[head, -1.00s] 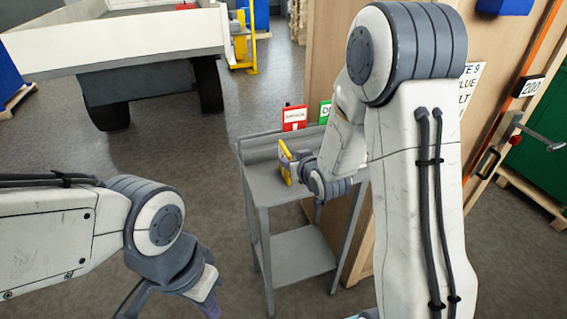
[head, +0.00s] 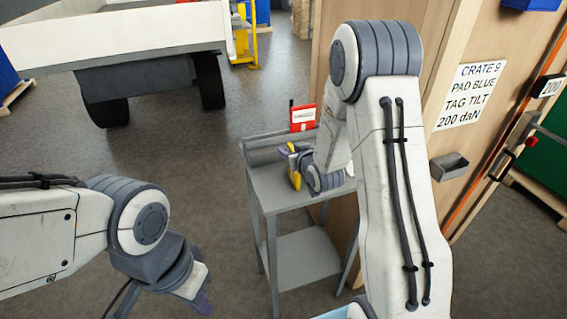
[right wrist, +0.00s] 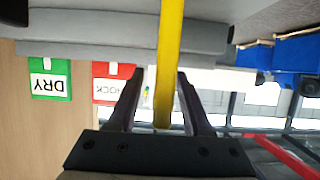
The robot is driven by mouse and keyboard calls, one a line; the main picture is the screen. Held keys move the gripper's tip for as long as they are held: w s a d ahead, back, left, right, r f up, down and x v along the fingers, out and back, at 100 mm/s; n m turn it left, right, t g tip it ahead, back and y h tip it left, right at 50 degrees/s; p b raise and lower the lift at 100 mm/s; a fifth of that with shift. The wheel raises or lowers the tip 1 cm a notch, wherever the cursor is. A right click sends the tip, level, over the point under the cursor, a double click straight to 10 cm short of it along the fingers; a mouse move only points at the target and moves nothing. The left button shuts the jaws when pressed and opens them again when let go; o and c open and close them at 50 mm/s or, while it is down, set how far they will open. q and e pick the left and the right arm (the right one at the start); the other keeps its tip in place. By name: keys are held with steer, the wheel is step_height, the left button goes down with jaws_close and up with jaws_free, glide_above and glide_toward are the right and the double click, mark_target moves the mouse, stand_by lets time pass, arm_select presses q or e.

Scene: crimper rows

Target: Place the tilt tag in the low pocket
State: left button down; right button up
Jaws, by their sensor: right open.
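A yellow piece (head: 294,168) stands at the grey stand's top, seen nearly edge-on. It may be the tilt tag, but no lettering on it is readable. My right gripper (head: 300,160) is beside it in the head view. In the right wrist view the yellow piece (right wrist: 168,65) runs between the two spread fingers of my right gripper (right wrist: 162,78), with a gap on each side. A grey metal pocket (head: 449,167) is on the wooden crate below its sign, which reads TAG TILT. My left gripper (head: 198,297) hangs at the lower left, its fingers unclear.
The grey stand (head: 290,190) has a red tag (head: 303,117) at its back. The right wrist view shows a red SHOCK tag (right wrist: 112,82) and a green DRY tag (right wrist: 50,79). The crate (head: 400,140) rises right of the stand. Open floor lies left.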

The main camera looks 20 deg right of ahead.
steer(key=shift+d, duration=0.4)
steer(key=shift+a, duration=0.2)
steer(key=shift+c, duration=0.3)
steer(key=shift+w+a, duration=0.15)
steer(key=shift+a, duration=0.1)
jaws_close()
